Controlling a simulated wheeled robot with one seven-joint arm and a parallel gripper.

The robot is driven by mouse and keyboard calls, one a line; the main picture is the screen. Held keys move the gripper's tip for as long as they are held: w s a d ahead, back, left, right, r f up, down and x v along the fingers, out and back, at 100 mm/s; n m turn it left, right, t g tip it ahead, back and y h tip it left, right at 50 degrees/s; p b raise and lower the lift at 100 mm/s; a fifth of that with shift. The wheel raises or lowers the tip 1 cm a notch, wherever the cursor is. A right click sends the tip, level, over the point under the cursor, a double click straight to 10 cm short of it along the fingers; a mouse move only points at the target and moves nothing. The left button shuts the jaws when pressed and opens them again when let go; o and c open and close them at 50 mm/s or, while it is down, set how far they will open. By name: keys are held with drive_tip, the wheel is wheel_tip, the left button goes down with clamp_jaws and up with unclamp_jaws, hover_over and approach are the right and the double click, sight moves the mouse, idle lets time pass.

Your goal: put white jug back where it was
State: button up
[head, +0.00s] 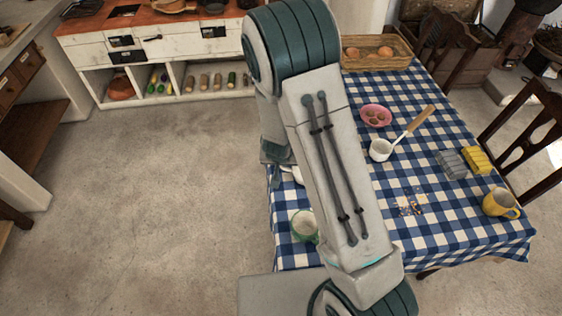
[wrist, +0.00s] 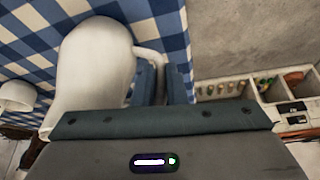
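The white jug (wrist: 92,68) fills the left middle of the wrist view, with its curved handle (wrist: 150,55) on the right side. My gripper (wrist: 161,84) has its two dark teal fingers on either side of the handle, close against it, and looks shut on it. The checked cloth shows behind the jug; I cannot tell whether its base touches the table. In the head view my arm hides my fingertips and most or all of the jug. A small white patch (head: 288,174) shows beside the arm at the table's left edge; I cannot tell what it is.
Chairs stand right. Open floor (head: 150,200) lies left.

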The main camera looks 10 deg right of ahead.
drive_tip(key=o, duration=0.4)
drive_tip(key=shift+r, duration=0.1)
drive_tip(key=s+r+y+p, duration=0.15)
drive_tip(key=s+r, duration=0.25)
drive_tip(key=r, duration=0.4)
drive_tip(key=s+r+n+g+y+p, duration=0.1)
drive_tip(key=s+r+p, duration=0.15)
drive_tip(key=r, duration=0.65)
drive_tip(key=s+r+y+p, duration=0.1)
drive_tip(key=s+r, duration=0.4)
drive_tip(key=r, duration=0.3)
drive_tip(key=s+d+r, duration=0.2)
drive_tip(key=s+r, duration=0.1)
drive_tip(key=s+d+r+h, duration=0.1)
drive_tip(key=s+d+r, duration=0.2)
drive_tip(key=s, duration=0.1)
drive_tip(key=s+d+r+n+h, duration=0.1)
drive_tip(key=s+d+r, duration=0.2)
drive_tip(key=s, duration=0.1)
drive_tip(key=shift+d+r+t+h, duration=0.1)
drive_tip(key=shift+d+t+h, duration=0.15)
drive_tip(key=shift+t, duration=0.05)
